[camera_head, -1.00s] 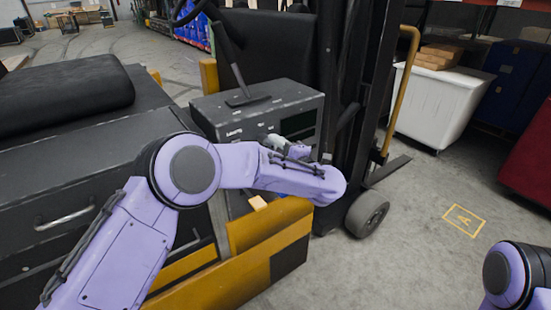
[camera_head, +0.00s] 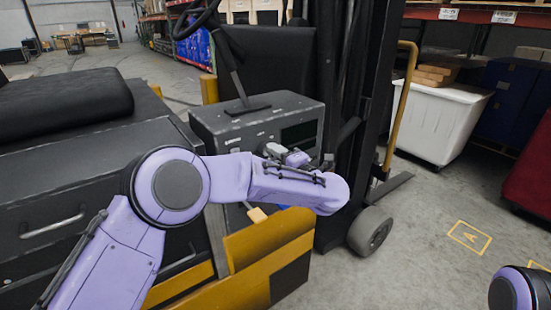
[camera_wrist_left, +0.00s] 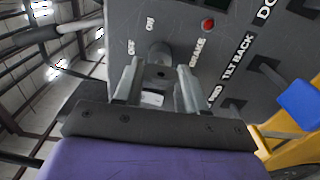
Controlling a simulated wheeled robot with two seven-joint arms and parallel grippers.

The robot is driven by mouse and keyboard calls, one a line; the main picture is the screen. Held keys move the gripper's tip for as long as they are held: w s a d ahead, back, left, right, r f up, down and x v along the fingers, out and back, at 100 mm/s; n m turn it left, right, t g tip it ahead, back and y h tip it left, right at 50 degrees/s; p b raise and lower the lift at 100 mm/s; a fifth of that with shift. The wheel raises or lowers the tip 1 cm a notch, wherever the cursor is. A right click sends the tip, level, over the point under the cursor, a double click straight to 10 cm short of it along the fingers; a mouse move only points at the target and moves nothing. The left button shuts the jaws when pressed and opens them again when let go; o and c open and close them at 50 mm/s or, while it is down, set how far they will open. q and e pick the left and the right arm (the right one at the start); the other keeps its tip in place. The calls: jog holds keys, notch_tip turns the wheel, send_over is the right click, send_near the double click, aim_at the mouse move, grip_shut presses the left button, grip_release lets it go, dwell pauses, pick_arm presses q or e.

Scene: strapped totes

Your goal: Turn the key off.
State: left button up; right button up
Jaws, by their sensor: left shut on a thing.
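The key switch (camera_wrist_left: 159,54) is a round grey barrel on the dark control panel (camera_wrist_left: 180,20), with OFF and ON lettering on its left side in the left wrist view. My left gripper (camera_wrist_left: 157,78) is shut on the key just below the barrel; its fingers stand on either side and hide most of the key. In the head view my left gripper (camera_head: 274,150) is at the front of the forklift's dark control box (camera_head: 228,126), partly hidden by my arm. The key's exact angle cannot be told. My right gripper is out of view.
A red button (camera_wrist_left: 208,24) and a blue-knobbed lever (camera_wrist_left: 298,103) are on the panel near the gripper. The mast (camera_head: 355,100) stands right of the box, the yellow body (camera_head: 240,270) below.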

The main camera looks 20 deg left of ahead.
pick_arm(q)
jog(key=o, duration=1.1)
jog(key=shift+c, duration=0.2)
jog(key=b+v, duration=0.2)
jog(key=v, duration=0.8)
jog(key=shift+s+d+b, duration=0.2)
jog(key=shift+b, duration=0.15)
